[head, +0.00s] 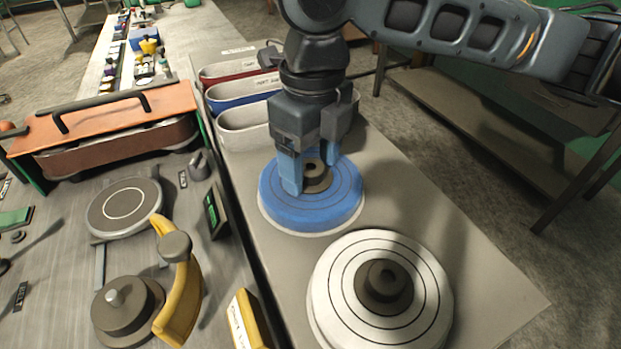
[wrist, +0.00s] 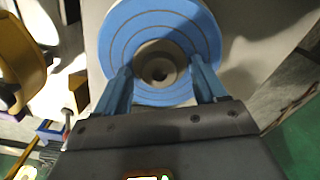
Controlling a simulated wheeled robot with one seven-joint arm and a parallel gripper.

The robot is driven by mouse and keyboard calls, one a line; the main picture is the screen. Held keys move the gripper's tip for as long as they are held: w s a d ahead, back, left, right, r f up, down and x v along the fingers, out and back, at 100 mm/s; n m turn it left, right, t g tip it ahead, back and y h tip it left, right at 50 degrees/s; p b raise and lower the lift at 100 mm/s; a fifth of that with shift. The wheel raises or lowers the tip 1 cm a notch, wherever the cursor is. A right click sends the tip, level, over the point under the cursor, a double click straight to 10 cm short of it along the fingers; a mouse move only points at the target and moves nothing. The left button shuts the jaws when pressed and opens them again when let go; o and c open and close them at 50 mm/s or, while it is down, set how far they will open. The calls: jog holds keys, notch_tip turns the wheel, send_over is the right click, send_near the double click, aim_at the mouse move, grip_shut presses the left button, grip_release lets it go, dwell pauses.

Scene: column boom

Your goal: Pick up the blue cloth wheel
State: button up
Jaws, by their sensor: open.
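The blue cloth wheel (head: 312,211) lies flat on the grey bench top, with a dark grey hub at its centre. It also shows in the wrist view (wrist: 152,22), with stitched rings and a round hub (wrist: 160,65). My gripper (head: 312,178) is over the wheel, pointing down, its blue fingers on either side of the hub. In the wrist view my gripper (wrist: 162,84) is open, with the hub between the fingertips and a gap at each side. Whether the fingertips touch the wheel's face, I cannot tell.
A white wheel (head: 345,290) with a dark hub lies just in front. Several belts, red (head: 232,68), blue (head: 240,90) and white (head: 243,122), lie behind. A machine with a yellow guard (head: 184,300) stands to the left. Bench space is free at the right (head: 440,220).

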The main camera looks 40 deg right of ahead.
jog(key=c, duration=1.3)
